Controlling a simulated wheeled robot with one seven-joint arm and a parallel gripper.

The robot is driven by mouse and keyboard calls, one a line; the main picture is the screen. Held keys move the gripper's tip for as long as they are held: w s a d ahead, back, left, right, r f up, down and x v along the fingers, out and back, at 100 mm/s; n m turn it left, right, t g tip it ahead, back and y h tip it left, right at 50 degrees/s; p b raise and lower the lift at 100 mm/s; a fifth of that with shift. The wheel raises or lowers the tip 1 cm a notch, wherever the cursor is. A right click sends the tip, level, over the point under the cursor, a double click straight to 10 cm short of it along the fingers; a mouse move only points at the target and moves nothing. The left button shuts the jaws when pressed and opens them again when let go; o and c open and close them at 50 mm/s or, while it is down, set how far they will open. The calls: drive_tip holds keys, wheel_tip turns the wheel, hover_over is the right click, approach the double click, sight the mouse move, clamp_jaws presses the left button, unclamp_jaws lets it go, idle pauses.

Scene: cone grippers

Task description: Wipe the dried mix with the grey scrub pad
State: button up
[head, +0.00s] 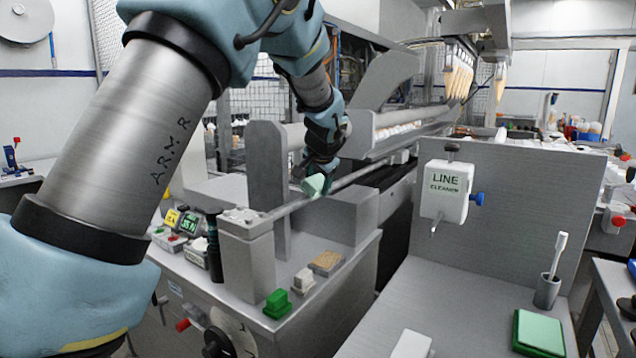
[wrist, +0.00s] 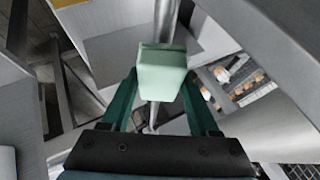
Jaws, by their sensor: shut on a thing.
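My gripper (head: 316,177) is shut on a pale green block (head: 317,185), held up beside a long metal rail in the head view. In the wrist view the block (wrist: 163,72) sits between the two dark green fingers (wrist: 163,100). A light grey block with a raised grip (head: 303,280), which looks like the grey scrub pad, stands on the machine's metal ledge, apart from my gripper. A tan, rough-looking patch or pad (head: 326,262) lies behind it; I cannot tell whether this is the dried mix.
A bright green block (head: 278,302) stands near the ledge's front edge. A metal post (head: 246,250) and upright plate (head: 268,180) rise left of the pads. A bench at right holds a green pad (head: 538,332), a brush in a cup (head: 547,288) and a LINE CLEANER dispenser (head: 446,190).

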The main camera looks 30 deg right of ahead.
drive_tip(key=shift+w+a+f+b, duration=0.1)
drive_tip(key=shift+w+f+b, duration=0.1)
drive_tip(key=shift+f, duration=0.2)
drive_tip(key=shift+w+a+f+b, duration=0.1)
drive_tip(key=shift+f+b, duration=0.05)
drive_tip(key=shift+f, duration=0.2)
drive_tip(key=shift+w+d+r+p, duration=0.1)
drive_tip(key=shift+w+d+p, duration=0.3)
drive_tip(key=shift+d+p, duration=0.25)
drive_tip(key=shift+w+d+r+p, duration=0.1)
drive_tip(key=shift+w+d+p, duration=0.3)
drive_tip(key=shift+d, duration=0.45)
drive_tip(key=shift+w+d, duration=0.15)
drive_tip(key=shift+d, duration=0.1)
drive_tip(key=shift+f, duration=0.2)
drive_tip(key=shift+s+a+f+b, duration=0.1)
drive_tip(key=shift+s+a+b, duration=0.15)
drive_tip(key=shift+a+b, duration=0.2)
drive_tip(key=shift+s+a+f+b, duration=0.1)
drive_tip(key=shift+s+a+b, duration=0.1)
drive_tip(key=shift+a+b, duration=0.25)
drive_tip(key=shift+s+a+b, duration=0.25)
drive_tip(key=shift+a, duration=0.25)
drive_tip(key=shift+s+a+b, duration=0.2)
drive_tip(key=shift+a+b, duration=0.05)
drive_tip(key=shift+a, duration=0.25)
drive_tip(key=shift+r, duration=0.1)
